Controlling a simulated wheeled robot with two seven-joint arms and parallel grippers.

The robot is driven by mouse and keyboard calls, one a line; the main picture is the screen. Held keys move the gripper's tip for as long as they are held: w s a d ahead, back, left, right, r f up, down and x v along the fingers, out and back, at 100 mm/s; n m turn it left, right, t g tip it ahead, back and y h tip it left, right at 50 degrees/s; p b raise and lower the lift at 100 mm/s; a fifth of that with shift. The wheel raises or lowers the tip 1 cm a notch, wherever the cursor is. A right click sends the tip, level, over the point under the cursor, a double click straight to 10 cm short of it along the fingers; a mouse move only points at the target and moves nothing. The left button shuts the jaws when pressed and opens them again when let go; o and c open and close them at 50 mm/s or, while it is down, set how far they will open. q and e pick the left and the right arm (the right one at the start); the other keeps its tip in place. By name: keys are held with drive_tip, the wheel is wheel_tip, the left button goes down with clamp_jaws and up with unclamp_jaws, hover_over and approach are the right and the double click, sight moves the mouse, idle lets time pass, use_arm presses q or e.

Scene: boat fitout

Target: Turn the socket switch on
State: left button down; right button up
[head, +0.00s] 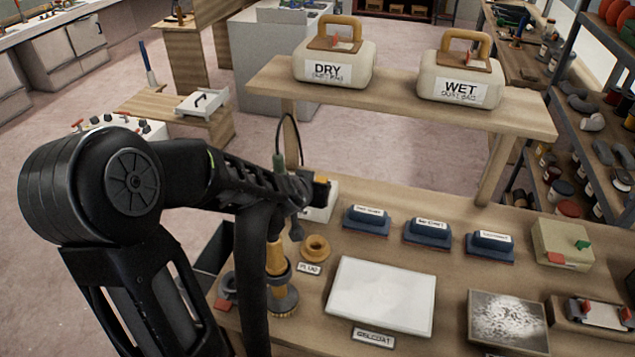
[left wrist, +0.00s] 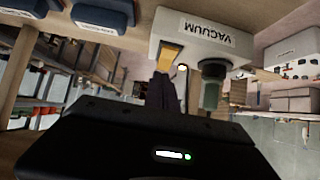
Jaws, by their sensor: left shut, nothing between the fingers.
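The socket is a white box labelled "VACUUM" (left wrist: 205,38) in the left wrist view, seen upside down. In the head view its white body (head: 323,213) shows partly behind my arm. A yellow switch (left wrist: 168,52) is on its face, and a green and dark plug (left wrist: 211,84) with a cable sits beside the switch. My left gripper (left wrist: 163,84) is shut and empty, with its dark fingertips close to the yellow switch. I cannot tell whether they touch, or which way the switch is set. My right gripper is in neither view.
A yellow-handled tool (head: 276,258) stands close to my left arm.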

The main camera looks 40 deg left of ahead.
use_arm(q)
drive_tip(key=v, duration=0.2)
drive_tip(key=shift+s+d+r+p, duration=0.1)
drive_tip(key=shift+s+r+p, duration=0.05)
drive_tip(key=shift+s+p, duration=0.2)
drive_tip(key=shift+w, duration=0.1)
